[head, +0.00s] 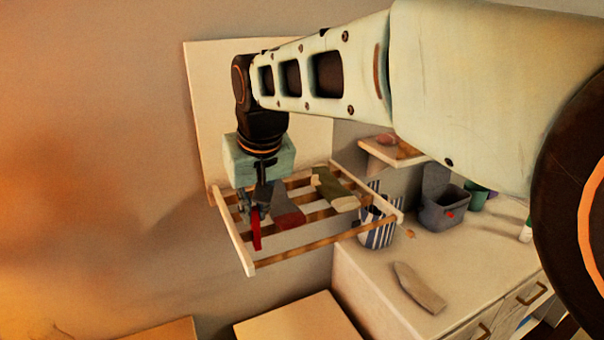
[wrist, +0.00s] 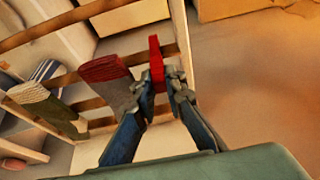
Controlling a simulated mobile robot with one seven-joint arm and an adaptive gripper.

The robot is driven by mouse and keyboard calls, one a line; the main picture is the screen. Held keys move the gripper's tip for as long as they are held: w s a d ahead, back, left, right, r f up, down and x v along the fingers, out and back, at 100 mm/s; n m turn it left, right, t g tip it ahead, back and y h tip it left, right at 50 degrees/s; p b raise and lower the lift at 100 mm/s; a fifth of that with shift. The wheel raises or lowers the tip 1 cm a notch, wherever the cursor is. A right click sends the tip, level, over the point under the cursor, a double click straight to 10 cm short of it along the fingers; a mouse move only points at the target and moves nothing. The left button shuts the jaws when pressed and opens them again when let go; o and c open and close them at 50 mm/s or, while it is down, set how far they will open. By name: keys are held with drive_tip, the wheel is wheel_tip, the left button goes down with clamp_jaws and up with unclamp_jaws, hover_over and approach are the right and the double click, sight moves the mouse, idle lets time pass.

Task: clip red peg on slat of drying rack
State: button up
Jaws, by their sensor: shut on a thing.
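The red peg (head: 256,230) is in my gripper (head: 257,206), at the left end of the drying rack (head: 249,242). In the wrist view the red peg (wrist: 155,62) stands between the fingertips of my gripper (wrist: 160,85), which is shut on it. The rack's wooden slats (wrist: 122,17) run across the wrist view, and the peg is close to a slat near the rack's white side rail (wrist: 182,40). I cannot tell whether the peg's jaws are around the slat.
A grey and red sock (head: 288,217) hangs on the rack beside my gripper. A green and cream sock (head: 334,190) hangs farther right.

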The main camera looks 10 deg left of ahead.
drive_tip(key=o, duration=0.8)
drive_tip(key=shift+r, duration=0.1)
wheel_tip(320, 180, up, 10)
drive_tip(key=shift+f, duration=0.1)
